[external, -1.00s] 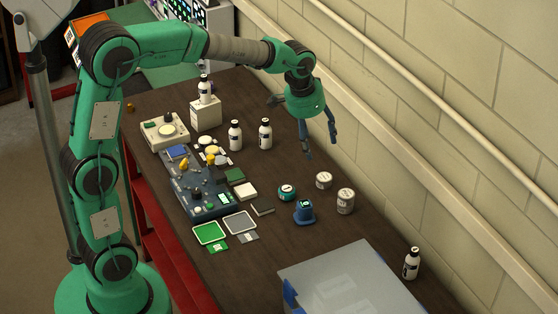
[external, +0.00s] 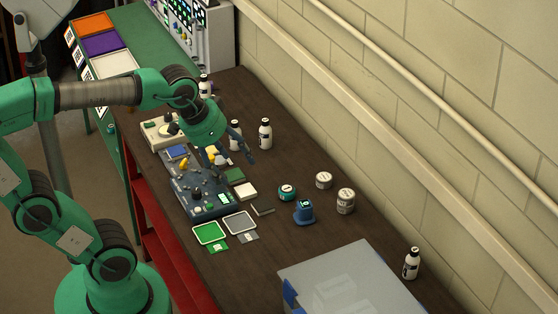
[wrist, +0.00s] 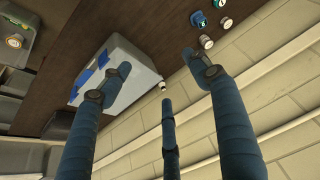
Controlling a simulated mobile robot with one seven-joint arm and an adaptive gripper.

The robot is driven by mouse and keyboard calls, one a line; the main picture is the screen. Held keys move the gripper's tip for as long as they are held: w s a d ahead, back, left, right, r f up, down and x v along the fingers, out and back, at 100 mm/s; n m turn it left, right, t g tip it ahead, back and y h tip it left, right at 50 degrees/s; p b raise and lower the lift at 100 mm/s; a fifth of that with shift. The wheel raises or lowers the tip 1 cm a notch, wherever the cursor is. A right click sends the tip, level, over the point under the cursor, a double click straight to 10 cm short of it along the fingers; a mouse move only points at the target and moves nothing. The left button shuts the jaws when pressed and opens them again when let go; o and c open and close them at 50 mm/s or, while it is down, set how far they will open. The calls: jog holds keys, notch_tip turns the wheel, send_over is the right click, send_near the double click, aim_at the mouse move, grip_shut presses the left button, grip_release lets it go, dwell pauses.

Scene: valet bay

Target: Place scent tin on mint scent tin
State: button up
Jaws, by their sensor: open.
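A teal tin with a pale label (external: 287,192), which looks like the mint scent tin, sits on the dark workbench right of centre in the external view; it also shows at the top of the wrist view (wrist: 196,19). Two grey-white tins stand to its right: a short one (external: 324,181) and a taller one, or a stack (external: 346,202). I cannot read which is the scent tin. A blue stand-like object (external: 304,212) is just in front of the teal tin. My gripper (external: 232,158) is open and empty, to the left of the tins, above the electronics area.
A translucent lidded box with blue clips (external: 350,285) fills the near right. A circuit board tray (external: 208,200) and small parts lie below my gripper. Black-capped bottles stand near it (external: 265,134) and at far right (external: 412,263). The wall (external: 430,120) bounds the right.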

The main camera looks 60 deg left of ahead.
jog(key=s+f, duration=0.1)
jog(key=s, duration=0.5)
jog(key=shift+d+f+t, duration=0.3)
jog(key=shift+d+f, duration=0.05)
jog(key=shift+d, duration=0.1)
jog(key=shift+s+f, duration=0.1)
notch_tip(320, 180, down, 4)
jog(key=b, duration=0.4)
dwell(0.9)
